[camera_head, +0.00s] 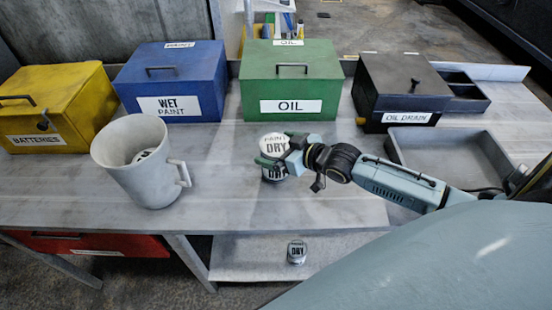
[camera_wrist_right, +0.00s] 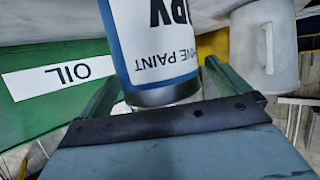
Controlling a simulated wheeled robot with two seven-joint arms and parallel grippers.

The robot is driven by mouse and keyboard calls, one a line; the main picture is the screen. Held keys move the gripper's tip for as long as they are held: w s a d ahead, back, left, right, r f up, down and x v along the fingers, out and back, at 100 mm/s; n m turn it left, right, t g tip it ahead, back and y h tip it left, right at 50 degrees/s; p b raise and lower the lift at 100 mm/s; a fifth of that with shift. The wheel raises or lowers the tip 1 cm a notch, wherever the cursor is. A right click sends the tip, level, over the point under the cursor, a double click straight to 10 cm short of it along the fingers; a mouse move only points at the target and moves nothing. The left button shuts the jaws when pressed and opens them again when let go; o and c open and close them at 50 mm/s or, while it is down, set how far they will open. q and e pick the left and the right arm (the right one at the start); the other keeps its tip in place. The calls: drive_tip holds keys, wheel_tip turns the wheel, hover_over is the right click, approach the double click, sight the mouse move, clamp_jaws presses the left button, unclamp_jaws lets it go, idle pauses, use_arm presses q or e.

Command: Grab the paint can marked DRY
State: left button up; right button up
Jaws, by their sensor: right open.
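A paint can marked DRY (camera_head: 274,141) stands on the workbench in front of the green OIL box. My right gripper (camera_head: 271,155) reaches it from the right, with its fingers around the can's side. In the right wrist view the can (camera_wrist_right: 160,40), white-labelled with a blue edge, sits between the two open fingers (camera_wrist_right: 160,82). The fingers do not look closed on it. A second small can (camera_head: 296,252), also with a dark-lettered label, stands on the lower shelf. My left gripper is not in view.
A large pale mug (camera_head: 136,172) stands left of the can with a labelled item inside. Yellow BATTERIES (camera_head: 65,105), blue WET PAINT (camera_head: 178,78), green OIL (camera_head: 291,78) and black OIL DRAIN (camera_head: 401,82) boxes line the back. A grey tray (camera_head: 455,150) lies at right.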

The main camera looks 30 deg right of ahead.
drive_tip(key=shift+w+a+f, duration=0.15)
drive_tip(key=shift+w+f, duration=0.05)
drive_tip(key=shift+w, duration=0.2)
drive_tip(key=c, duration=1.2)
drive_tip(key=shift+r, duration=0.15)
drive_tip(key=shift+c, duration=0.4)
